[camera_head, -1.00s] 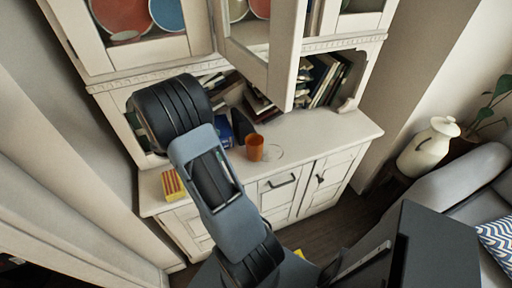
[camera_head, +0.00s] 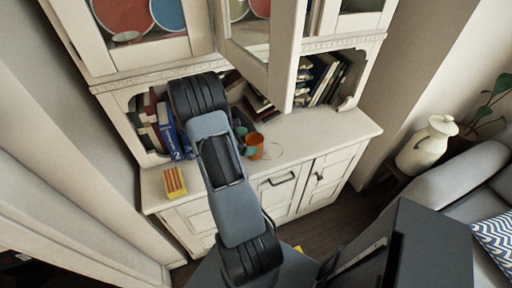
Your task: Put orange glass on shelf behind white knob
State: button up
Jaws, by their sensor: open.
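The orange glass (camera_head: 254,145) stands upright on the white counter of the cabinet, right of my arm. My gripper (camera_head: 245,142) is open at the glass's left side; its fingers are partly hidden by my arm. I cannot tell whether a finger touches the glass. The upper cabinet has a glazed door (camera_head: 262,45) swung open in the middle, with shelves behind the doors. No white knob can be made out clearly.
A yellow-and-red box (camera_head: 174,182) stands on the counter at the left. Books (camera_head: 319,78) fill the niches behind the counter. The open door hangs above the counter. The counter right of the glass is clear. A white jug (camera_head: 426,146) stands farther right.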

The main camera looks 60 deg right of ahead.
aim_at(262, 138)
jog(key=shift+x, duration=1.85)
jog(key=c, duration=1.1)
jog(key=shift+r, duration=0.1)
jog(key=shift+r, duration=0.6)
jog(key=s+a+r, duration=0.3)
jog(key=r, duration=0.1)
jog(key=s+a+r, duration=0.3)
jog(key=a, duration=0.1)
jog(key=s+a+r+b, duration=0.1)
jog(key=s+a+r, duration=0.2)
jog(key=a+r, duration=0.1)
jog(key=shift+r, duration=0.35)
